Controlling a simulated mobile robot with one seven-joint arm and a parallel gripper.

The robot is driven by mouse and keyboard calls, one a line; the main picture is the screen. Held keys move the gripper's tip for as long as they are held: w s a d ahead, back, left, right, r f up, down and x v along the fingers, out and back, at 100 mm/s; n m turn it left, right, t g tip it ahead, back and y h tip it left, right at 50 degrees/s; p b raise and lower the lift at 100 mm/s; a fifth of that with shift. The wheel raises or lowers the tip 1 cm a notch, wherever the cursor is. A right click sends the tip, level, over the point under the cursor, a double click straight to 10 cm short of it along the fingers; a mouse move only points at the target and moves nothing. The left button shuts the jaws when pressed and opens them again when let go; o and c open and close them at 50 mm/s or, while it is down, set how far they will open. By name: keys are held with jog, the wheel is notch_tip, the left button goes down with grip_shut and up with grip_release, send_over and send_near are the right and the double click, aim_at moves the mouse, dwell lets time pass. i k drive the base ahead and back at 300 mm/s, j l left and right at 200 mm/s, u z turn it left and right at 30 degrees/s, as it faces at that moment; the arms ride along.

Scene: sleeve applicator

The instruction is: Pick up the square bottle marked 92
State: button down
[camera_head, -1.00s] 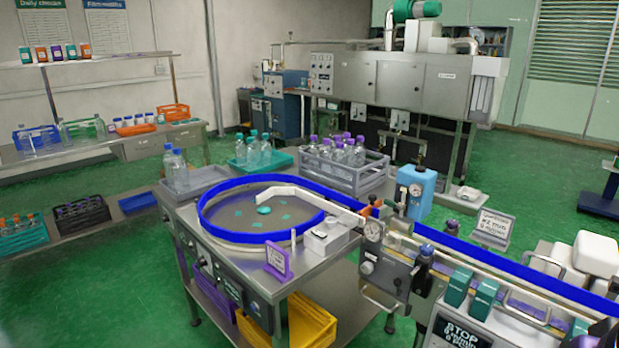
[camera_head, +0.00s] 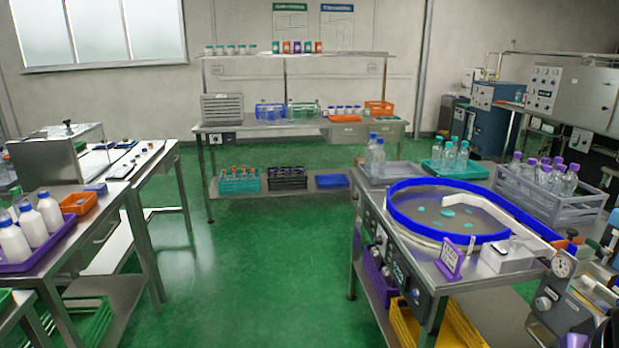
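I cannot read the number 92 on any bottle from here. Clear bottles with blue caps (camera_head: 374,157) stand at the left end of the turntable bench. Clear bottles with teal caps (camera_head: 455,156) stand on a teal tray (camera_head: 434,172) behind the turntable. Clear bottles with purple caps (camera_head: 545,176) stand in a grey crate (camera_head: 546,208) at right. White bottles with blue caps (camera_head: 33,228) stand on a purple tray (camera_head: 35,260) at far left. Which of them is the square bottle I cannot tell. My gripper is not in view.
A blue-rimmed turntable (camera_head: 449,241) tops the steel bench at right, with a yellow crate (camera_head: 462,322) below. A shelf bench (camera_head: 260,190) along the back wall holds racks and boxes. Green floor (camera_head: 260,275) lies open between the left and right benches.

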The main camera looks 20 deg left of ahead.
aim_at(49, 209)
jog(key=u, duration=2.8)
jog(key=i+l+u, duration=0.5)
jog(key=u, duration=0.2)
jog(key=i+l+u, duration=0.1)
jog(key=l, duration=0.2)
jog(key=i+l+u, duration=0.1)
jog(key=l, duration=0.2)
jog(key=i+l+u, duration=0.1)
jog(key=l, duration=0.2)
jog(key=i+l, duration=0.15)
jog(key=l, duration=0.25)
jog(key=i+l+u, duration=0.1)
jog(key=l, duration=0.3)
jog(key=i+l, duration=0.15)
jog(key=l, duration=0.25)
jog(key=i+l, duration=0.15)
jog(key=l, duration=0.25)
jog(key=i+l+u, duration=0.1)
jog(key=l, duration=0.3)
jog(key=i+l, duration=0.1)
jog(key=l, duration=0.3)
